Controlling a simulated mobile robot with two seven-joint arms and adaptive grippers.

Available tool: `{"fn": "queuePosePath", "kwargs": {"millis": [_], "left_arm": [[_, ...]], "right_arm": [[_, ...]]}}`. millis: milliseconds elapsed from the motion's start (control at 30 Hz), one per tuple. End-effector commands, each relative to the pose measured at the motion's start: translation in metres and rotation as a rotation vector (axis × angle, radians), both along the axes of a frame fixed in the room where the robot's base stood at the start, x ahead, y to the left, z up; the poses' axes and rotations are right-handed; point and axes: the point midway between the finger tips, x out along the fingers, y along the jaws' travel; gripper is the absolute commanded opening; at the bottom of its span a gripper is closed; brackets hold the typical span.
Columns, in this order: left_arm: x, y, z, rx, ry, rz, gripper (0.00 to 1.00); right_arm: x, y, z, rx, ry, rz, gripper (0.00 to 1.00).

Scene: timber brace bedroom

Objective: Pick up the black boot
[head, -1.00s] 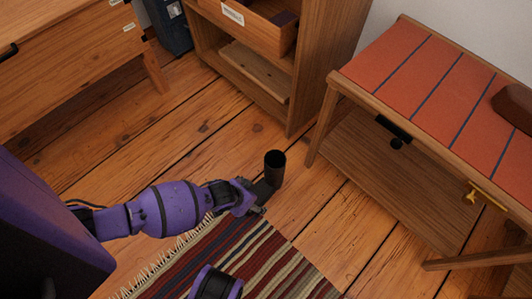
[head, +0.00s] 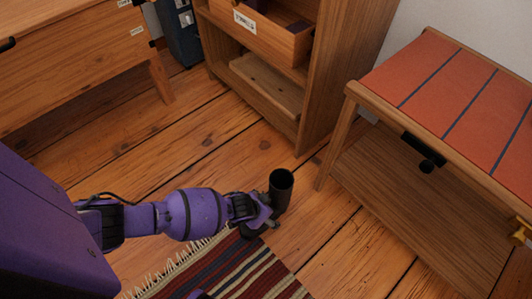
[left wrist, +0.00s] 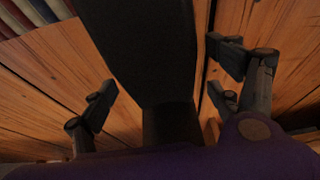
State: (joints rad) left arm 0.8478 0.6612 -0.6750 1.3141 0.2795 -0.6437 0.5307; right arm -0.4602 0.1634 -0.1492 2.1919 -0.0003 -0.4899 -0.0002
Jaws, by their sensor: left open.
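The black boot (head: 281,190) stands upright on the plank floor, its round open top facing up, near the middle of the head view. My left gripper (head: 265,214) is at the boot's near left side and hides its lower part. In the left wrist view the dark boot (left wrist: 145,45) fills the space between the spread fingers of the left gripper (left wrist: 160,92). The fingers are open, with gaps to the boot on both sides; I cannot tell whether anything touches. My right gripper is not in view.
A striped fringed rug (head: 245,268) lies just below the gripper. A bench with an orange top (head: 440,85) and a lower shelf (head: 400,185) stands to the right. A wooden cabinet (head: 335,80) stands behind the boot. Bare floor lies to the left.

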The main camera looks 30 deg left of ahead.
Motion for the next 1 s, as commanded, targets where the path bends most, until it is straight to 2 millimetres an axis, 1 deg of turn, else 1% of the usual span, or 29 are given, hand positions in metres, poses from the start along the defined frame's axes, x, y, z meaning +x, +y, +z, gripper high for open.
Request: {"fn": "queuePosePath", "kwargs": {"millis": [67, 167, 400, 633, 867, 1000], "left_arm": [[0.001, 0.000, 0.000, 0.000, -0.001, 0.000, 0.83], [0.000, 0.000, 0.001, 0.000, -0.001, 0.000, 0.83], [0.000, 0.000, 0.001, -0.001, -0.001, 0.001, 0.51], [0.000, 0.000, 0.001, -0.002, -0.001, 0.001, 0.21], [0.001, -0.001, 0.002, -0.002, -0.001, 0.001, 0.20], [0.000, -0.001, 0.007, -0.002, -0.001, 0.001, 0.20]], "right_arm": [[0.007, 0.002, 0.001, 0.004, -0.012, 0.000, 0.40], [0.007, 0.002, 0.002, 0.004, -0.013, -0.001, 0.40], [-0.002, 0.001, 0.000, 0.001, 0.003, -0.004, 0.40], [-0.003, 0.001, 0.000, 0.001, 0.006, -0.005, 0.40], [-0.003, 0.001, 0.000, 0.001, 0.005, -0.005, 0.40], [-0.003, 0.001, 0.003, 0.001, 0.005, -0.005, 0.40]]}}
